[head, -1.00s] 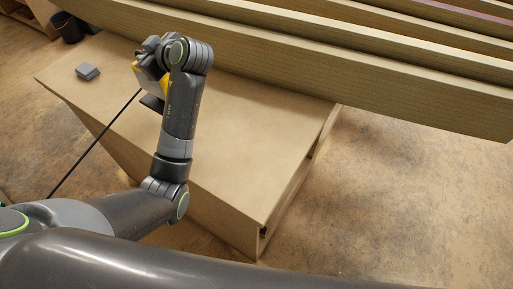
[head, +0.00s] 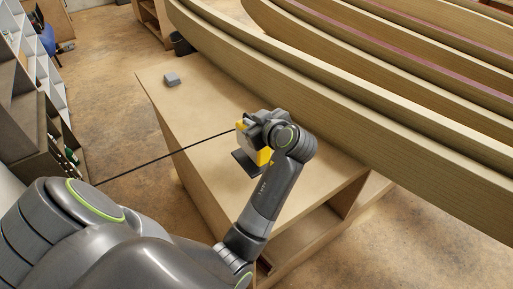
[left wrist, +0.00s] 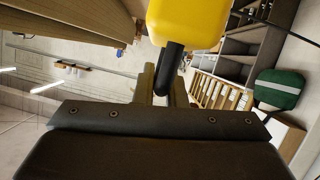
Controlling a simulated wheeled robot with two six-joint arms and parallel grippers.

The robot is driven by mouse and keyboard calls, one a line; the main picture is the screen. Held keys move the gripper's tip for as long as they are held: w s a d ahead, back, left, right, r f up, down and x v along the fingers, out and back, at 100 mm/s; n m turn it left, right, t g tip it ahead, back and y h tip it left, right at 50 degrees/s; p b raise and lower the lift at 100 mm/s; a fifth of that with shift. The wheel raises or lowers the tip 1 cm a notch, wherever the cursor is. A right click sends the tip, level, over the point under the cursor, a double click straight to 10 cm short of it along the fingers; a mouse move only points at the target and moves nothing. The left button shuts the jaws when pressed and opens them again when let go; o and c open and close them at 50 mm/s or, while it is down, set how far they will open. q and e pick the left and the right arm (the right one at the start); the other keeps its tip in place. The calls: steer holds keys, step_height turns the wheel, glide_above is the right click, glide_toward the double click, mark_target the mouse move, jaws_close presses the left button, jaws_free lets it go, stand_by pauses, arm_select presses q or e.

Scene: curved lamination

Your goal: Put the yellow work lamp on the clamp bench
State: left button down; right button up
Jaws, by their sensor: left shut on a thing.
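The yellow work lamp (head: 264,156) is mostly hidden behind my left gripper (head: 254,134) in the head view, with a yellow edge and a dark flat part showing. A thin black cable runs from it to the lower left. In the left wrist view the lamp's yellow body (left wrist: 187,20) is at the top, and my left gripper (left wrist: 166,88) is shut around its dark handle. The light wooden bench (head: 205,105) lies beneath the lamp in the head view. I cannot tell whether the lamp touches it. My right gripper is not in view.
A small grey block (head: 172,79) lies on the bench's far left corner. Long curved laminated beams (head: 330,110) run along the bench's back side. A dark bin (head: 182,44) stands behind the bench. Shelving (head: 35,130) is at the left. The bench top between block and lamp is clear.

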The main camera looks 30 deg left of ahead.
arm_select(q)
steer(key=shift+a+f, duration=0.2)
steer(key=shift+f, duration=0.8)
steer(key=f, duration=0.1)
steer(key=f+p, duration=0.1)
steer(key=f, duration=0.1)
steer(key=shift+d+f, duration=0.2)
steer(key=shift+f, duration=0.1)
steer(key=shift+a+f, duration=0.1)
steer(key=shift+f, duration=0.15)
steer(key=shift+f, duration=0.15)
steer(key=c, duration=1.5)
jaws_free()
